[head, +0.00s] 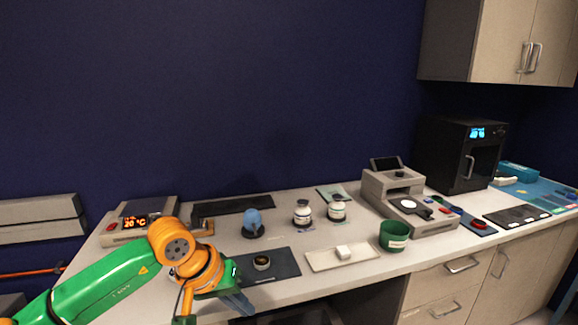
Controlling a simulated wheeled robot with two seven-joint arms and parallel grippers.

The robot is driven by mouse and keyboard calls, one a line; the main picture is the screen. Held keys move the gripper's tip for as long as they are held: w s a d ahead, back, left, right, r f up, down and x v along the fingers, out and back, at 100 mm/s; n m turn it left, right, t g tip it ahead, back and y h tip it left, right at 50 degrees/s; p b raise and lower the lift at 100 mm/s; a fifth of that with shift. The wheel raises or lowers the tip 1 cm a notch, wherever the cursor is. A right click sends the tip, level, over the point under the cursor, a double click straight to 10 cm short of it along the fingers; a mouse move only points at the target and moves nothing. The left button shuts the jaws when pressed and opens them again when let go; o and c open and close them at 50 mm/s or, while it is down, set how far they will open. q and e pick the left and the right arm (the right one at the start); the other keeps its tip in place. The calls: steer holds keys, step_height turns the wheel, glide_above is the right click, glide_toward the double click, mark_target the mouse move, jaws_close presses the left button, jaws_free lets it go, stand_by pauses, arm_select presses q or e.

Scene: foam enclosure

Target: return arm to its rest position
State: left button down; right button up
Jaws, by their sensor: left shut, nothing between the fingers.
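My left arm, green with orange joints, comes in from the lower left. My left gripper (240,303) is at its end, in front of the counter's (330,281) front edge and below the dark mat (282,264). Its blue-grey fingers are shut and hold nothing. The gripper appears apart from the objects on the counter. My right gripper is not in view.
A heater with a 20 °C display (134,223) stands behind my arm. On the counter are a small dark-rimmed jar (262,263), a blue-topped item (252,222), two white bottles (302,213), a white tray (322,260), a green cup (394,236) and a grey instrument (425,215).

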arm_select(q)
steer(key=d+f+n+h, duration=0.4)
steer(key=d+n+h, duration=0.7)
steer(key=n, duration=0.7)
steer(key=w+a+f+n+t+y, duration=0.25)
steer(key=f+n+t, duration=0.2)
steer(key=n, duration=0.55)
steer(key=w+a+f+n+t+y, duration=0.1)
steer(key=w+a+f+n+t, duration=0.2)
steer(key=f+n, duration=0.5)
steer(key=s+a+f+n+t+y, duration=0.1)
steer(key=s+a+f+n+y, duration=0.3)
steer(key=n, duration=0.3)
steer(key=s+a+f+n+y, duration=0.1)
steer(key=a+f+n+y, duration=0.15)
steer(key=f+n, duration=0.45)
steer(key=s+a+f+n+g+y, duration=0.2)
steer(key=s+a+f+n+g, duration=0.15)
steer(key=s+f+n, duration=0.6)
steer(key=s+a+f+n+g+y, duration=0.2)
steer(key=s+a+f+n, duration=0.4)
steer(key=s, duration=0.6)
steer(key=s+f+n+g, duration=0.2)
steer(key=s, duration=0.6)
steer(key=s+f+n+g+y, duration=0.1)
steer(key=s+f+n+g, duration=0.1)
steer(key=s, duration=0.6)
steer(key=shift+s+f+g, duration=0.4)
steer(key=shift+f+g, duration=0.05)
steer(key=shift+g, duration=0.15)
